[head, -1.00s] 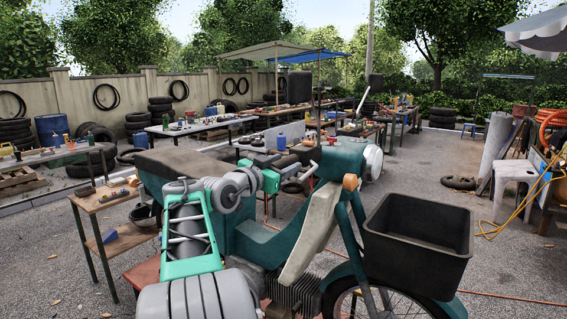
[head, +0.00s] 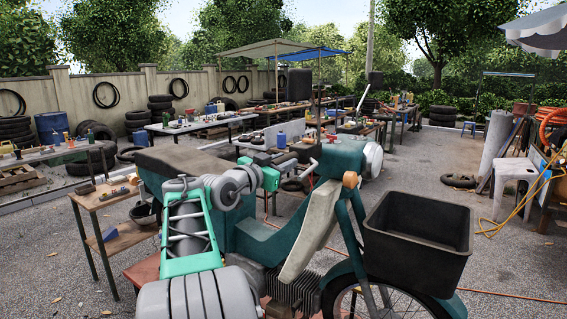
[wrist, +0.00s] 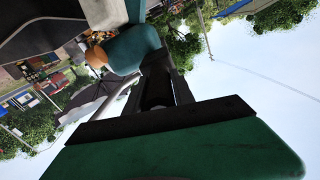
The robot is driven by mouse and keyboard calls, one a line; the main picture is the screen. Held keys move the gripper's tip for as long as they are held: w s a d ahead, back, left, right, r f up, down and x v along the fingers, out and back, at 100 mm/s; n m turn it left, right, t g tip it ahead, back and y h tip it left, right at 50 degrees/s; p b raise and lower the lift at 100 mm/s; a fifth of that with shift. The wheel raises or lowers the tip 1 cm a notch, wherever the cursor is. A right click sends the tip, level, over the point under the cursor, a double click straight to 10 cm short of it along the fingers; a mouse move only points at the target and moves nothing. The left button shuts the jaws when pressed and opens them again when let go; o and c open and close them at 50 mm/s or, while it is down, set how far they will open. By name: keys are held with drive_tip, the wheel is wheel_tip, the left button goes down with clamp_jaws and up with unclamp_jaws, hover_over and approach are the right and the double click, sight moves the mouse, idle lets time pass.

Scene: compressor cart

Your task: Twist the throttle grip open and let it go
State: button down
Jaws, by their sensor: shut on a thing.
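The motorcycle stands in front of me, with a teal front (head: 342,158) and its handlebar partly hidden by my arm. My gripper (head: 283,176) is at the handlebar end on the left side of the picture. The far finger is hard to make out. How far the grip is turned cannot be told.
A black basket (head: 417,240) sits over the front wheel at right. An orange lamp (head: 350,180) is on the motorcycle's front. A small wooden bench (head: 105,198) stands at left.

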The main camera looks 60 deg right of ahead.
drive_tip(key=shift+n, duration=0.3)
drive_tip(key=n+p, duration=0.1)
drive_tip(key=n, duration=0.4)
drive_tip(key=shift+r, duration=0.1)
drive_tip(key=n+p, duration=0.2)
drive_tip(key=n, duration=0.2)
drive_tip(key=shift+n+p, duration=0.45)
drive_tip(key=shift+n, duration=0.85)
drive_tip(key=c, duration=1.1)
unclamp_jaws()
